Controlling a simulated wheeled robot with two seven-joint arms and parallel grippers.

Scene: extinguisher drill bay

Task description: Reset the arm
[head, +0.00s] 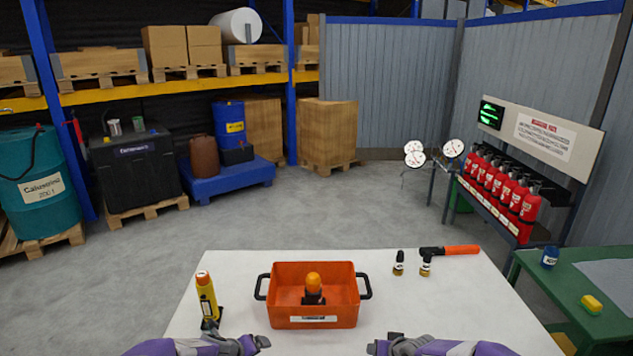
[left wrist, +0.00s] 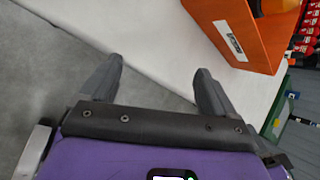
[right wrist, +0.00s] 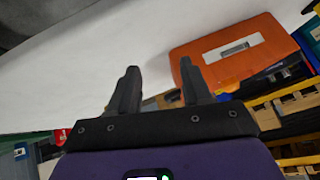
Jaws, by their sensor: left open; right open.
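My left gripper (head: 258,343) is at the front edge of the white table (head: 225,275), left of the orange crate (head: 315,310). In the left wrist view its two fingers (left wrist: 160,68) are spread with nothing between them. My right gripper (head: 377,346) is at the same edge, right of the crate. In the right wrist view its fingers (right wrist: 159,68) are also apart and empty. Both grippers are clear of the crate. The crate has black side handles and holds a dark item with an orange top (head: 313,284).
A yellow torch-like item (head: 207,298) stands at the table's left. A green bench (head: 565,300) stands to the right. The table's front right is bare.

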